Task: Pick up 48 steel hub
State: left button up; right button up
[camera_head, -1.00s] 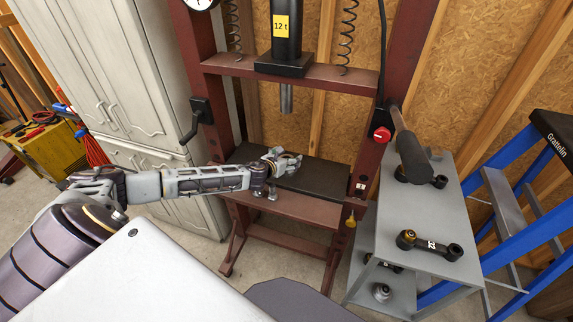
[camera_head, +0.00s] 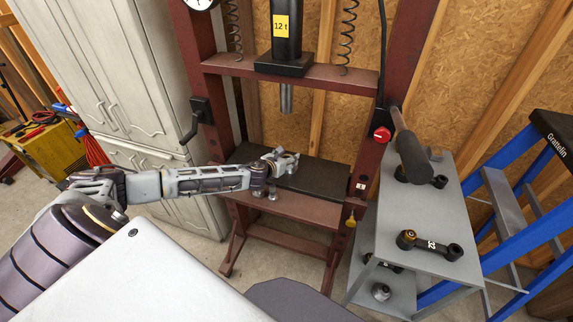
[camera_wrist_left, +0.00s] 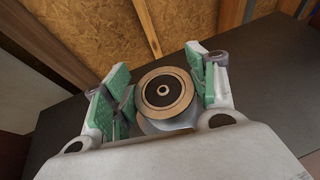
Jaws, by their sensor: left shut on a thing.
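A round steel hub (camera_wrist_left: 178,124) with a tan ring face and dark centre hole stands between the fingers of my left gripper (camera_wrist_left: 160,85) in the left wrist view. The green-padded fingers are shut on it from both sides. In the head view my left gripper (camera_head: 284,161) is low over the dark plate (camera_head: 325,180) of the press bed, and it mostly hides the hub there. No number is readable on the hub. My right gripper is not in view.
The press ram (camera_head: 286,98) hangs above the bed, between red uprights (camera_head: 375,150). A grey cart (camera_head: 400,225) on the right carries a black arm part (camera_head: 430,245) marked 32. A blue ladder (camera_head: 500,240) is beyond it. A white cabinet (camera_head: 120,80) stands left.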

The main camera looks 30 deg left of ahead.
pick_arm(q)
jog(key=shift+w+r, duration=0.1)
jog(key=shift+r, duration=0.05)
notch_tip(320, 180, up, 10)
jog(key=p, duration=0.1)
dwell(0.7)
